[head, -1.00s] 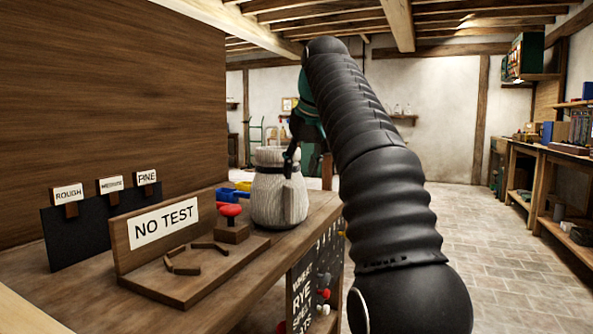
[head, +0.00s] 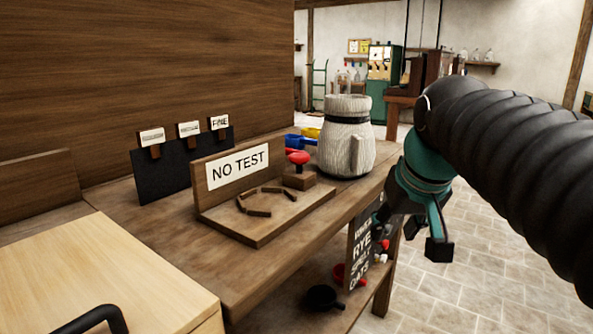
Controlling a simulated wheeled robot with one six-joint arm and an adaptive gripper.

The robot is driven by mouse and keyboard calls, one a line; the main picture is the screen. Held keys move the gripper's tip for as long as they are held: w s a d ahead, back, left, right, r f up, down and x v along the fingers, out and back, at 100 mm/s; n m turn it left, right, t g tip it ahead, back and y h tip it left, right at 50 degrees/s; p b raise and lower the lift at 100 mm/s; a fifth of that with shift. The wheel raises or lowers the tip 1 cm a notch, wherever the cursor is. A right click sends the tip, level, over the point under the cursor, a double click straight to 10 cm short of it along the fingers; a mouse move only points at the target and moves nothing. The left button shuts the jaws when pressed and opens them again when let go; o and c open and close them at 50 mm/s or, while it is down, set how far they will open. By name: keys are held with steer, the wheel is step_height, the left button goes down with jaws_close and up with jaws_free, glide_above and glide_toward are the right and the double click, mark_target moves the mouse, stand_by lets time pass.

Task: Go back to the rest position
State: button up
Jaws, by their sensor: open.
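My gripper (head: 432,238) hangs at the end of my black-sleeved arm, to the right of the wooden bench (head: 215,262) and over the stone floor. It is green with dark fingertips, open, and I see nothing between its fingers. The grey ribbed jug (head: 345,145) stands upright on the bench's far right corner. My gripper is apart from it, to its right and lower in the picture.
A "NO TEST" board (head: 238,166) and a red knob (head: 298,158) stand on the bench. A dark rack (head: 180,165) holds several labels behind them. A pale wooden box (head: 110,275) with a black handle is at front left. Stone floor (head: 480,290) is clear at right.

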steer(key=s+f+p, duration=0.1)
steer(key=s+f, duration=1.1)
steer(key=f, duration=0.4)
steer(key=shift+s+f, duration=0.2)
steer(key=shift+s, duration=0.2)
